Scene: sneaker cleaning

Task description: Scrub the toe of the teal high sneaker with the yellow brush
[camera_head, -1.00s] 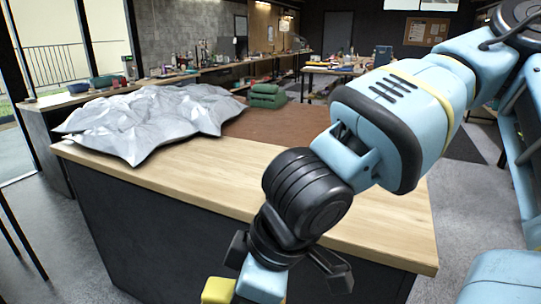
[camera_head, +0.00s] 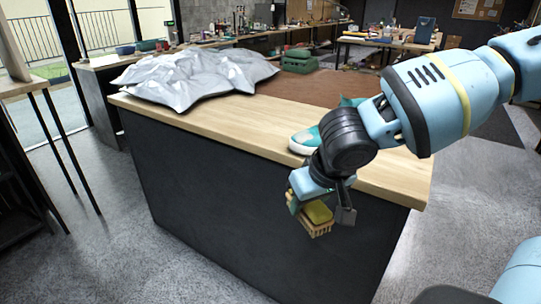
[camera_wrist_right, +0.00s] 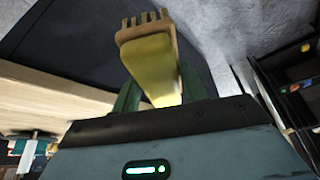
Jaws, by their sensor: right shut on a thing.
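The teal sneaker (camera_head: 304,140) stands on the wooden counter (camera_head: 220,120), its pale toe at the left. My right arm hides most of it. It also shows at the lower left of the right wrist view (camera_wrist_right: 30,150). My right gripper (camera_head: 308,208) is in front of the counter's front edge, nearer than the shoe and apart from it. It is shut on the yellow brush (camera_head: 319,212), whose tan bristles point down and away. The brush also shows in the right wrist view (camera_wrist_right: 153,65). My left gripper is not in view.
A crumpled silver sheet (camera_head: 195,80) covers the counter's left end. A green folded stack (camera_head: 299,61) sits behind, by a brown mat (camera_head: 320,90). The counter top left of the shoe is clear. Grey floor (camera_head: 80,250) is open at the left.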

